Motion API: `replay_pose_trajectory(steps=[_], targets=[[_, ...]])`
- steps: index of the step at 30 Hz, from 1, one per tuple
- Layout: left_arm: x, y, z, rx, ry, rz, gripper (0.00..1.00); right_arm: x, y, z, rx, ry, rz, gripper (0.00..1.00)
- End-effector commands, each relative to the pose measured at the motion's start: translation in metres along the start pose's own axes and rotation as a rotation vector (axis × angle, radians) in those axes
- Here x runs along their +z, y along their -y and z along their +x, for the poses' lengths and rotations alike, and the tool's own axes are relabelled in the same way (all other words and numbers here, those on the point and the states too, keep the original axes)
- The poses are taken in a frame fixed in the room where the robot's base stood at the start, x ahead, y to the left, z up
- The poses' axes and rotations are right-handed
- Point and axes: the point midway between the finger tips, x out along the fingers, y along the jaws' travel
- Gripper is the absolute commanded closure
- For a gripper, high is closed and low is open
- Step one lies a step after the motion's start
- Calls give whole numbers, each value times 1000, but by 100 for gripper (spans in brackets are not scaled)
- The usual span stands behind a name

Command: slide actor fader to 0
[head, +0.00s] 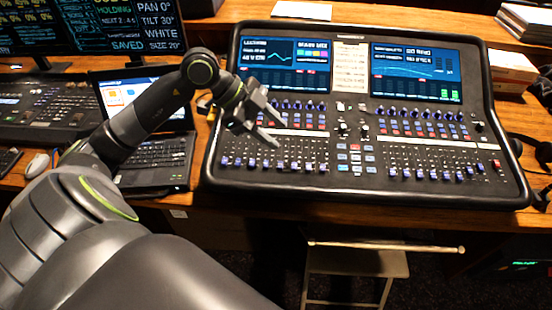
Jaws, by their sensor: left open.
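The mixing desk (345,190) stands on the wooden table, with two lit screens at its top, rows of blue knobs and two banks of faders along its front. The fader caps (265,163) of the left bank sit low, near the front edge. I cannot read any label that marks the actor fader. My left gripper (279,133) is open and empty. Its fingers hang over the left part of the desk, above the upper end of the left fader bank, and hide some knobs there. I cannot tell whether the fingertips touch the panel. My right gripper is not in view.
A laptop (155,160) stands left of the desk, under my left arm. A lighting console (50,108), a mouse (37,165) and a monitor (95,28) are further left. Books (525,22) and boxes lie at the right. A stool (355,262) stands below the table edge.

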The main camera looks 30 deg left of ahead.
Motion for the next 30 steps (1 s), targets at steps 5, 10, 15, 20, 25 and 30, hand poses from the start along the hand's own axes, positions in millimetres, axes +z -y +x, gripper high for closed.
replay_pose_trajectory(steps=[5,10,15,20,25,30], targets=[[38,17,-30,-30,267,-139,56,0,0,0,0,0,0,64],[52,21,-42,-49,362,-203,56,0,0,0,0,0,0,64],[56,21,-33,-48,364,-208,56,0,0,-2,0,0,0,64],[62,20,-14,-46,362,-209,56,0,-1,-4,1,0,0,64],[71,20,9,-45,361,-208,56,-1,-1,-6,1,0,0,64],[80,21,34,-45,360,-208,56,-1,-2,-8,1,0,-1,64]])
